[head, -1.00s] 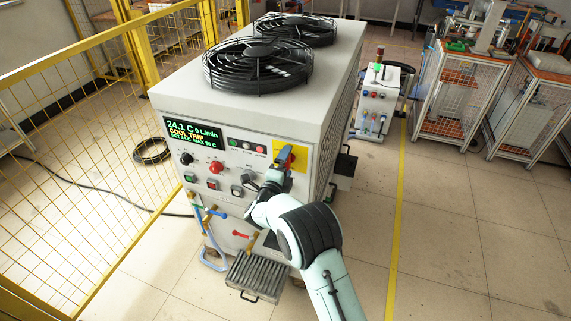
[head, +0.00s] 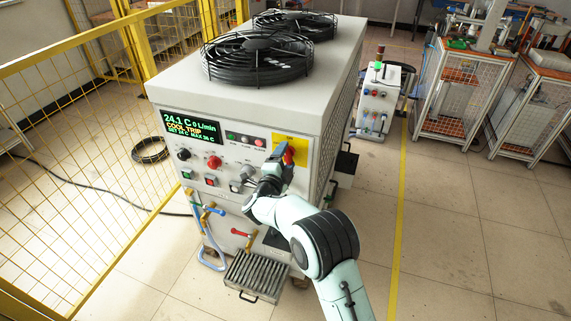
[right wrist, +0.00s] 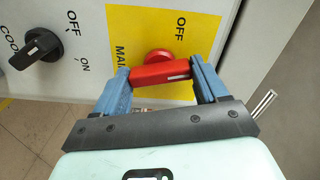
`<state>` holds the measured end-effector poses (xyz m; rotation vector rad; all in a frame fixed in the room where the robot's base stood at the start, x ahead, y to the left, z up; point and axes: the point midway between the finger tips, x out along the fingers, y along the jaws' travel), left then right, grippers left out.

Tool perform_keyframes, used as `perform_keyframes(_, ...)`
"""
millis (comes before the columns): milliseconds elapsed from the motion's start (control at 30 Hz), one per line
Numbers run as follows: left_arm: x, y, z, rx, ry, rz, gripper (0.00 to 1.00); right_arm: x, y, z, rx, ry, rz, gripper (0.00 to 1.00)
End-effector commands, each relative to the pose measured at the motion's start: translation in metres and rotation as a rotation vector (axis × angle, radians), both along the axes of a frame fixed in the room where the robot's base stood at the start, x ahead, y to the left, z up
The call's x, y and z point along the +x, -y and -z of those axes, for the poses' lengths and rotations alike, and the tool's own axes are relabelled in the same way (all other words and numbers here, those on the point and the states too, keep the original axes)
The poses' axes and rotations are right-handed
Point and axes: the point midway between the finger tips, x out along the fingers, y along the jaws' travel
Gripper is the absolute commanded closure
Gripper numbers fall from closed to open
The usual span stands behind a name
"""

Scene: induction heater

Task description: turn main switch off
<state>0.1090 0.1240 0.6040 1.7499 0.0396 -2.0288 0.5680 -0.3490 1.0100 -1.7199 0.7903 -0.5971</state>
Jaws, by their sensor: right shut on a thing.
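The main switch is a red handle (right wrist: 158,72) on a yellow plate (right wrist: 125,30) marked MAIN and OFF. In the head view, the red handle (head: 289,156) shows at the front panel's right side, partly covered by my gripper, before the yellow plate (head: 293,145). My right gripper (right wrist: 160,70) is shut on the handle, with one blue finger at each end of it in the wrist view. A white mark shows near the handle's right end. My right gripper also shows in the head view (head: 283,160). My left gripper is out of view.
A black knob (right wrist: 37,47) marked COOL, ON and OFF sits left of the switch. The heater's display (head: 192,127) reads COOL TRIP. A red mushroom button (head: 214,162) and lit push buttons share the panel. A yellow fence (head: 85,160) stands left.

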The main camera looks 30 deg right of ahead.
Motion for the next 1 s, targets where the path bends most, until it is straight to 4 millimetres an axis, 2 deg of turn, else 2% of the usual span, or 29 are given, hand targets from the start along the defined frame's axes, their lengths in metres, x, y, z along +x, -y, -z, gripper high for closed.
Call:
perform_keyframes(600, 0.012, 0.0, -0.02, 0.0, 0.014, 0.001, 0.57, 0.0, 0.001, -0.003, -0.359, -0.417, 0.004, 0.58)
perform_keyframes(1000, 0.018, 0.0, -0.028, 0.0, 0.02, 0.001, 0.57, 0.0, 0.0, -0.002, -0.475, -0.553, 0.004, 0.58)
